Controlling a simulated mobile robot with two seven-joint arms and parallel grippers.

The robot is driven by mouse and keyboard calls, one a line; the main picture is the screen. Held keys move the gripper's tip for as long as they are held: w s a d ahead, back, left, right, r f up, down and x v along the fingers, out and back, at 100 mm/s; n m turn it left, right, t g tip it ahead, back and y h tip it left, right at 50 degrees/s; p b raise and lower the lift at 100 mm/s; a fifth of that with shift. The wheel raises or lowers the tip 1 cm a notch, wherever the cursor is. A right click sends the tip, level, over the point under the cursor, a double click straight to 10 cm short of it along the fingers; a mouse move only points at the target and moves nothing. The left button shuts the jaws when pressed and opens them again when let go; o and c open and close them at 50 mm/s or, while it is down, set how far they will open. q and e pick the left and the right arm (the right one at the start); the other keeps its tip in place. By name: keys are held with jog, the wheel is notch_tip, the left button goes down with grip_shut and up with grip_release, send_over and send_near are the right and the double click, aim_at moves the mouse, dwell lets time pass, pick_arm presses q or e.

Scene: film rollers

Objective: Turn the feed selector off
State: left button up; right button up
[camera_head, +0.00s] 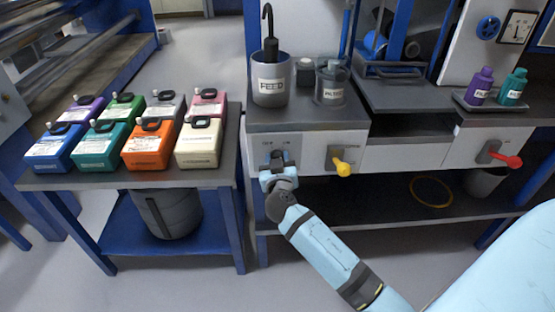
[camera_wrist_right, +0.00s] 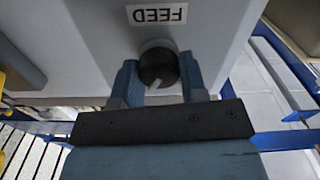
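The feed selector (camera_wrist_right: 157,66) is a dark round knob with a pale pointer line, just by the FEED label (camera_wrist_right: 157,14) on the light front panel. The label reads upside down in the right wrist view. The pointer slants off the knob's centre line. My right gripper (camera_head: 277,162) is at this panel in the head view, and its fingers hide most of the knob there. In the right wrist view the fingers (camera_wrist_right: 159,82) stand apart, one on each side of the knob. I cannot tell whether they touch it. My left gripper is not in view.
A yellow-handled selector (camera_head: 342,167) and a red-handled one (camera_head: 505,158) sit further right on the front panels. The FEED pot (camera_head: 271,88) and a glass jar (camera_head: 331,85) stand on the counter above. Several coloured canisters (camera_head: 149,147) fill the left table.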

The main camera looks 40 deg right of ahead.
jog(key=shift+c, duration=0.9)
